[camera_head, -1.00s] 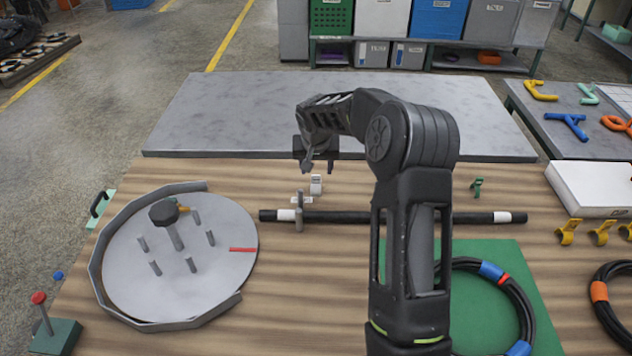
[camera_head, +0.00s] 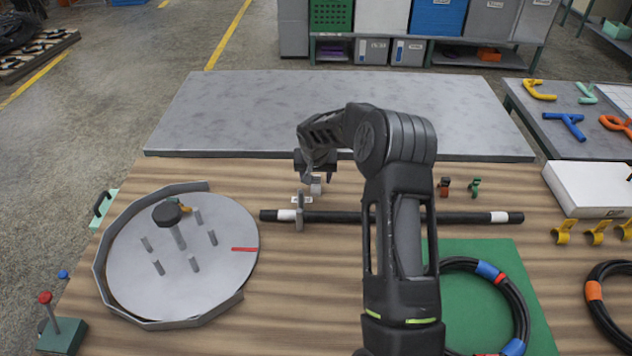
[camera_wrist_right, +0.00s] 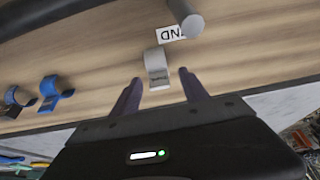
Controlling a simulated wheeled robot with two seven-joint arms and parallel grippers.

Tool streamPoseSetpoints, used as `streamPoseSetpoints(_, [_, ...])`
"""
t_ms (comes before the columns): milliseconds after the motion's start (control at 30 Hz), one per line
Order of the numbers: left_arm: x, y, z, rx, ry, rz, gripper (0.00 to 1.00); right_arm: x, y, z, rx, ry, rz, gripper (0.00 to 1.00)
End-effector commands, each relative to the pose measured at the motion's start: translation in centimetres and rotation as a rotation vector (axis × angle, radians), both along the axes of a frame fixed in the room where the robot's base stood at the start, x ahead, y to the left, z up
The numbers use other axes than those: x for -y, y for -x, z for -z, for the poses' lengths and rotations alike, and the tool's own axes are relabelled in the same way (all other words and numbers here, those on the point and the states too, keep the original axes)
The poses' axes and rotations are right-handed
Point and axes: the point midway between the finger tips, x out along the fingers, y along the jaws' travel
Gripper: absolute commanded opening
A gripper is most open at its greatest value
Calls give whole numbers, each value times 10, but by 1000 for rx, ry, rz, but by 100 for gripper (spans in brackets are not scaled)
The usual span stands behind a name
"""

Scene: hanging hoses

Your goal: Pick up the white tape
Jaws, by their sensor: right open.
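The white tape (camera_head: 316,187) is a small white curled piece standing on the wooden table, just behind the black hose. In the right wrist view the white tape (camera_wrist_right: 157,68) shows faint print and lies just ahead of the fingertips, between their lines. My right gripper (camera_head: 316,175) is open and empty, low over the table at the tape. Its two fingers (camera_wrist_right: 160,93) are spread wider than the tape in the right wrist view. I cannot tell whether they touch it. My left gripper is not in view.
A grey peg (camera_head: 299,211) stands close in front of the tape, by a white label (camera_wrist_right: 171,33). The black hose (camera_head: 340,217) with white bands lies across. A round grey board (camera_head: 200,265) is at left, and small clips (camera_head: 475,187) stand at right.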

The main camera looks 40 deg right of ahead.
Motion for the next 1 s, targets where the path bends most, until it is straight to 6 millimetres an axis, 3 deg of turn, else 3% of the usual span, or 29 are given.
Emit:
streamPoseSetpoints(400, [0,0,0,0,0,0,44,0,0,0,-1,-1,0,53])
streamPoseSetpoints(1000, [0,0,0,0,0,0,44,0,0,0,-1,-1,0,4])
